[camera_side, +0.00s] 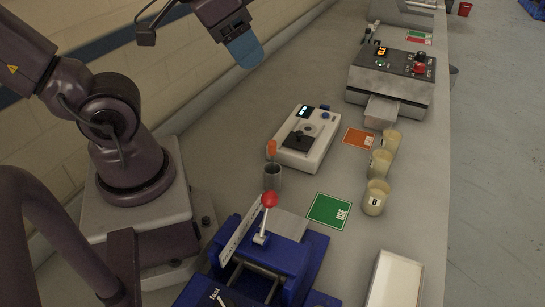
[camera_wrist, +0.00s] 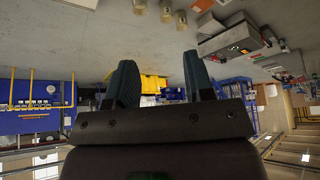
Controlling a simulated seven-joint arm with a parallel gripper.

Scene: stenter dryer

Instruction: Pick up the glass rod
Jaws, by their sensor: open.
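A grey cup (camera_side: 272,178) stands on the bench in the side view. A thin piece with an orange top (camera_side: 272,148) rises from it; it may be the glass rod, but its shaft is too small to make out. My gripper (camera_side: 243,50) is high above the bench at the top, beyond and well apart from the cup. In the wrist view my gripper (camera_wrist: 158,68) shows two dark blue-green fingers spread apart with nothing between them. I cannot pick out the rod in the wrist view.
A white balance-like device (camera_side: 318,150) stands behind the cup. Several cream beakers (camera_side: 376,198) line the right side, near a green card (camera_side: 329,210) and an orange card (camera_side: 359,139). A blue machine with a red-knobbed lever (camera_side: 269,199) is in front. A grey control box (camera_side: 392,80) stands farther back.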

